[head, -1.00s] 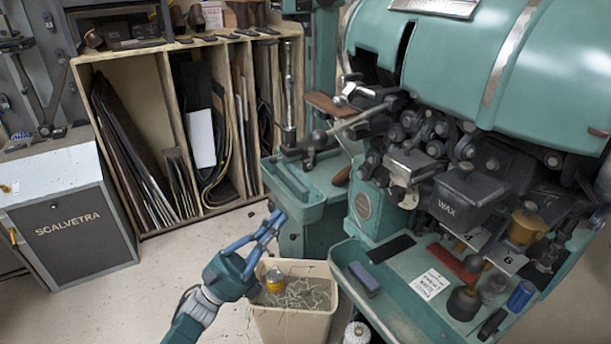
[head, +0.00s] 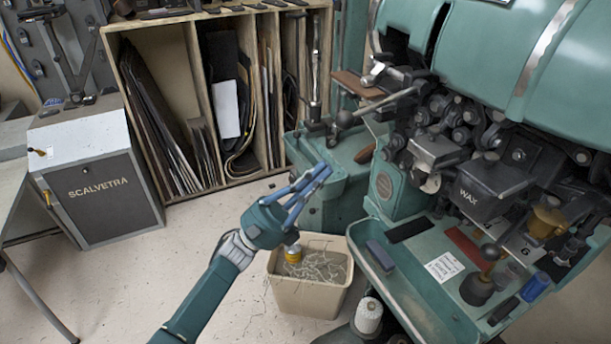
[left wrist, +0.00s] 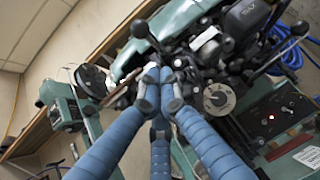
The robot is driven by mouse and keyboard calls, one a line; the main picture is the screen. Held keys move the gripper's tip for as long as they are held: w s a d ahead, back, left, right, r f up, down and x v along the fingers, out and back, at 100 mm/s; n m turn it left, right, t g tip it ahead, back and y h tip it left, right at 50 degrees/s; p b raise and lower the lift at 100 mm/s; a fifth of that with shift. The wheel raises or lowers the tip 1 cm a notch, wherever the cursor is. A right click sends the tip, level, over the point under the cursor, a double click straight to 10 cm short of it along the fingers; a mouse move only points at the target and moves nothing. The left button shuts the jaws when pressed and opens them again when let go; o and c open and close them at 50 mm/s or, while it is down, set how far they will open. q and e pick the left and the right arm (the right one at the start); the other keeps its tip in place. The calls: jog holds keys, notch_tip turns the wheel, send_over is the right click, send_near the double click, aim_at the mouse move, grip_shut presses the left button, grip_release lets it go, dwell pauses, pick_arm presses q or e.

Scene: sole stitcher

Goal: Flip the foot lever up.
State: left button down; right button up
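A lever with a dark ball knob (head: 345,119) and a metal rod sticks out to the left from the front of the green stitching machine (head: 490,60); I take it for the foot lever. The rod slopes down towards the knob. My left gripper (head: 322,172) is below and a little left of the knob in the head view, apart from it. Its blue fingers are drawn together and hold nothing visible. In the left wrist view the fingertips (left wrist: 158,78) meet mid-picture, and a ball knob (left wrist: 139,28) shows beyond them. My right gripper is not in view.
The machine's lower tray (head: 410,290) is to the right. A wooden rack (head: 180,75) stands behind; open floor lies left.

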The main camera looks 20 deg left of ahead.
pick_arm(q)
notch_tip(320, 180, up, 6)
jog(key=d+p, duration=0.2)
jog(key=p, duration=0.2)
jog(key=shift+w+d+r, duration=0.2)
jog(key=shift+w+d, duration=0.1)
jog(key=shift+w, duration=0.15)
